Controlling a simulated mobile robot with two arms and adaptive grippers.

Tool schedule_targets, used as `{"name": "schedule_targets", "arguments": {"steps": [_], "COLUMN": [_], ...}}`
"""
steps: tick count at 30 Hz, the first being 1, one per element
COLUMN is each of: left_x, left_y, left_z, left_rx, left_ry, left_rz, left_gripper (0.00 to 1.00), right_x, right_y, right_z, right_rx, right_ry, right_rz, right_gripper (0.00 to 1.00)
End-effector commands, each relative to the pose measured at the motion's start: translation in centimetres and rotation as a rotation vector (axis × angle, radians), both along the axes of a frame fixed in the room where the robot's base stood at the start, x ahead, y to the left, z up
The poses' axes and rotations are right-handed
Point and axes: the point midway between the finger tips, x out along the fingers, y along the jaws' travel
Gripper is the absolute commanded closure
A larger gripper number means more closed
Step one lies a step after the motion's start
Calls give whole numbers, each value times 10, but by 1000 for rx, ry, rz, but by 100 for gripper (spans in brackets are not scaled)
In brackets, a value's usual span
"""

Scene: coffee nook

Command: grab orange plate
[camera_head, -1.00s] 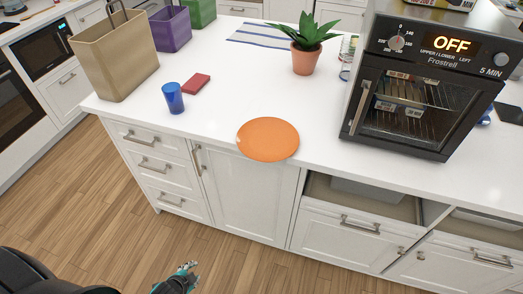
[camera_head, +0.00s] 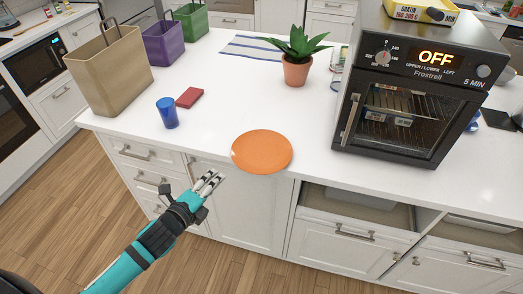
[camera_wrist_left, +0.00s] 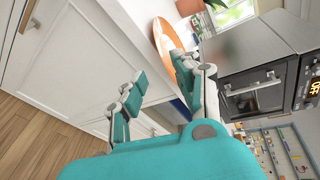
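The orange plate (camera_head: 262,152) lies flat on the white counter, right at its front edge and seeming to stick out slightly over it. It also shows in the left wrist view (camera_wrist_left: 163,40), partly covered by a finger. My left gripper (camera_head: 213,180) is in front of the counter, lower left of the plate, apart from it. In the left wrist view its two fingers (camera_wrist_left: 160,73) are spread with nothing between them. My right gripper is in neither view.
A potted plant (camera_head: 297,70) is behind, and a black oven (camera_head: 405,95) is to the right. Bags (camera_head: 110,75) stand far left. The counter around the plate is clear.

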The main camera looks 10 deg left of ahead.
Motion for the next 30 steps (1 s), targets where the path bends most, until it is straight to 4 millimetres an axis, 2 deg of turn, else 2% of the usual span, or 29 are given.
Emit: {"name": "schedule_targets", "arguments": {"steps": [3,9,17,24,30], "left_x": [27,57,73,103,114], "left_y": [-5,-11,-13,-18,-20], "left_z": [-3,-14,-18,-27,-32], "left_rx": [-2,-3,-3,-5,-2], "left_ry": [-2,0,1,1,0], "left_rz": [2,2,2,2,1], "left_gripper": [68,68,68,68,68], "right_x": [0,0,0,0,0], "right_y": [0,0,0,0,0], "right_z": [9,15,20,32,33], "right_rx": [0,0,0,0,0], "right_ry": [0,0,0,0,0], "right_rz": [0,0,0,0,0], "right_gripper": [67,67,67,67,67]}}
